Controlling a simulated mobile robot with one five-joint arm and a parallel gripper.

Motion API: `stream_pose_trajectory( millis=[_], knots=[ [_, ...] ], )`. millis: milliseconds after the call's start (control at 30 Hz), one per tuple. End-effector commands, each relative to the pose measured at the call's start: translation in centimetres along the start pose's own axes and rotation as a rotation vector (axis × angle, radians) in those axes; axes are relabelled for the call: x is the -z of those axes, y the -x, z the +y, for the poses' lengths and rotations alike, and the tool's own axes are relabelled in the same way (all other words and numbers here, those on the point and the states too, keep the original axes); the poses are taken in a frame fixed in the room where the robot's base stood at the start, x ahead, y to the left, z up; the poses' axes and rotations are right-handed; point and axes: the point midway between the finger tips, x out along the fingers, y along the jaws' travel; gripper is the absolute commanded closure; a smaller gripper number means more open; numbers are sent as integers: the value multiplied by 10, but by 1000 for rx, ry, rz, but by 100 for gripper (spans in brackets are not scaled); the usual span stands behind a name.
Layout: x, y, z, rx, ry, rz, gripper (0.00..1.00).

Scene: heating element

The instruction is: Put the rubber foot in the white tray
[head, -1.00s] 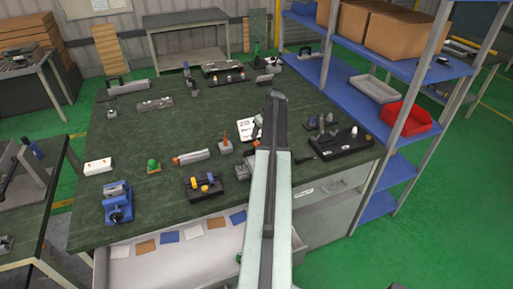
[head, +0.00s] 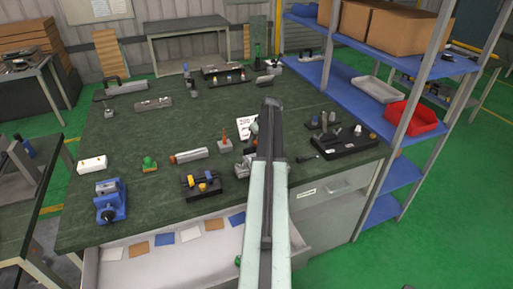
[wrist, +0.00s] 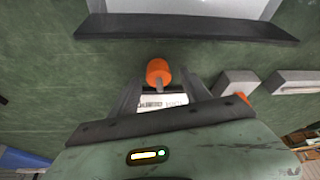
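No piece is clearly recognisable as the rubber foot. In the head view my own arm hides the gripper's fingers and what lies beneath them.
A red bin (head: 411,117) stands beside the white tray, with cardboard boxes (head: 375,30) above. The green workbench (head: 130,130) holds a blue vise (head: 111,200), a black holder (head: 345,143) with small parts and a printed sheet (head: 246,122). A drawer (head: 120,275) stands open in front.

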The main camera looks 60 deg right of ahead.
Motion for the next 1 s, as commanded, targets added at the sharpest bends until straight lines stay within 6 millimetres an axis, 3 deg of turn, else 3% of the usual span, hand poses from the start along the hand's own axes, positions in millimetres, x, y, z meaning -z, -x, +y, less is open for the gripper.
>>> stream_pose_trajectory(
  millis=[33,200,567,1000],
  knots=[
    [0,0,0,0,0,0,58],
    [0,1,0,0,0,0,100],
    [3,8,1,0,-1,0,100],
    [34,85,1,0,-1,0,100]
  ],
)
